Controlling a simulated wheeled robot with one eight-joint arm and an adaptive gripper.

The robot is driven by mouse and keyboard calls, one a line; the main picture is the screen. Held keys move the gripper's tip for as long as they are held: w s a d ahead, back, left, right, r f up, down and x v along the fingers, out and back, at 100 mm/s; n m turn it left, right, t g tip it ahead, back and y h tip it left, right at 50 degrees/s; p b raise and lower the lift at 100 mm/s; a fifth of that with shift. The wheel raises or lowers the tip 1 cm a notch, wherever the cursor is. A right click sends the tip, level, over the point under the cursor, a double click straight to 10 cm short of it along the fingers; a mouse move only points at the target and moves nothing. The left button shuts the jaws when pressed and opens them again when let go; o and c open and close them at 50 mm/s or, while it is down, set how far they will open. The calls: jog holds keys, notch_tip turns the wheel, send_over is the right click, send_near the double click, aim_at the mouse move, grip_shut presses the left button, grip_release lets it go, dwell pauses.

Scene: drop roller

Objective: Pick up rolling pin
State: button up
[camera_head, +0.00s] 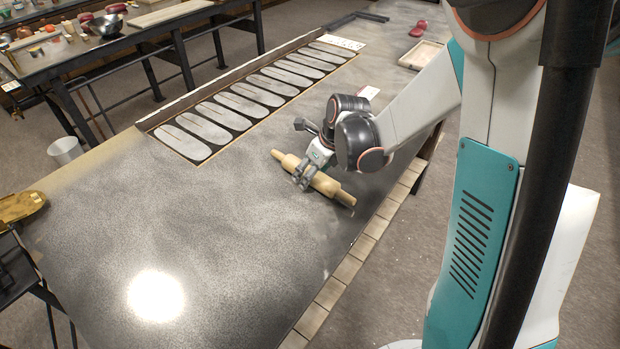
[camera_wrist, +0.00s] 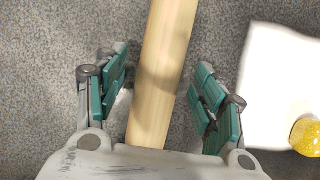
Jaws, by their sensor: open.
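The rolling pin (camera_head: 324,184) is pale wood and lies on the grey table top. In the head view it runs slantwise from upper left to lower right, with a narrower handle at each end. My gripper (camera_head: 303,176) is over its middle. In the wrist view the pin's body (camera_wrist: 160,75) runs between the two green-padded fingers of my gripper (camera_wrist: 163,92). The fingers are open, one on each side of the wood, with a gap visible on both sides. The pin's ends are out of the wrist view.
A framed row of several grey oval plates (camera_head: 232,108) lies along the table's far edge. A shallow wooden tray (camera_head: 421,54) and a red object (camera_head: 418,29) are at the far right. A white sheet (camera_wrist: 270,80) and a yellow object (camera_wrist: 306,136) show beside my gripper. The near-left table top is clear.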

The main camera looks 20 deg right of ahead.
jog(key=shift+f, duration=0.2)
jog(key=shift+c, duration=0.3)
jog(key=c, duration=1.2)
jog(key=shift+r, duration=0.15)
notch_tip(320, 180, up, 20)
jog(key=p, duration=0.5)
